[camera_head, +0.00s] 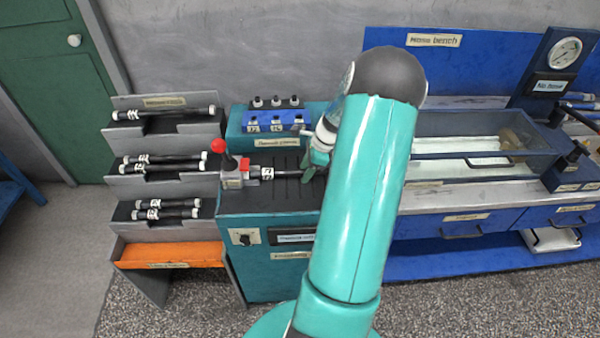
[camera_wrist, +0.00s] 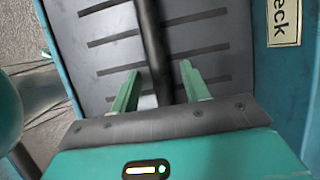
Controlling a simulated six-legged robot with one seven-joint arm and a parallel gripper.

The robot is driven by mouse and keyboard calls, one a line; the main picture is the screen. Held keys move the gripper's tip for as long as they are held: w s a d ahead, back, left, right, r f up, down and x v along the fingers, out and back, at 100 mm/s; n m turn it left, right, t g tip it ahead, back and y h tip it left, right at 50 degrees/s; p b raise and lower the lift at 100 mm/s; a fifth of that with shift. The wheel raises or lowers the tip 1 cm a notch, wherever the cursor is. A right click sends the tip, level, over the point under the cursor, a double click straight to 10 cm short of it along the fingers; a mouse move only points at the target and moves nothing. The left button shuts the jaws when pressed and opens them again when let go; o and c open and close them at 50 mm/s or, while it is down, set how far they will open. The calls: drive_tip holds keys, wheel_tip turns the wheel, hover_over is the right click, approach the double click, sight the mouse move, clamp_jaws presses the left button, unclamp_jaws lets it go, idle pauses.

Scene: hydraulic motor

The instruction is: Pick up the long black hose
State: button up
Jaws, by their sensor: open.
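A black hose (camera_head: 288,173) with a white label lies across the dark slotted top of the teal machine. Its left end sits at a grey clamp block (camera_head: 233,178) with red parts and a red-knobbed lever. In the wrist view the hose (camera_wrist: 152,45) runs between the two green fingers of my gripper (camera_wrist: 160,72), which are apart on either side of it. In the head view my gripper (camera_head: 314,165) is at the hose's right part, and my arm hides what lies beyond. Another long black hose (camera_head: 175,114) lies on the rack's top tier.
The stepped grey rack (camera_head: 190,130) at left holds several hoses, with an orange tray (camera_head: 170,255) below. A blue bench with a clear-sided tank (camera_head: 475,165) and gauge (camera_head: 565,53) is at right.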

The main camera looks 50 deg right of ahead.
clamp_jaws()
drive_tip(key=shift+r, duration=0.1)
wheel_tip(320, 180, up, 17)
drive_tip(key=shift+s+a, duration=0.35)
drive_tip(key=shift+a, duration=0.1)
idle(0.7)
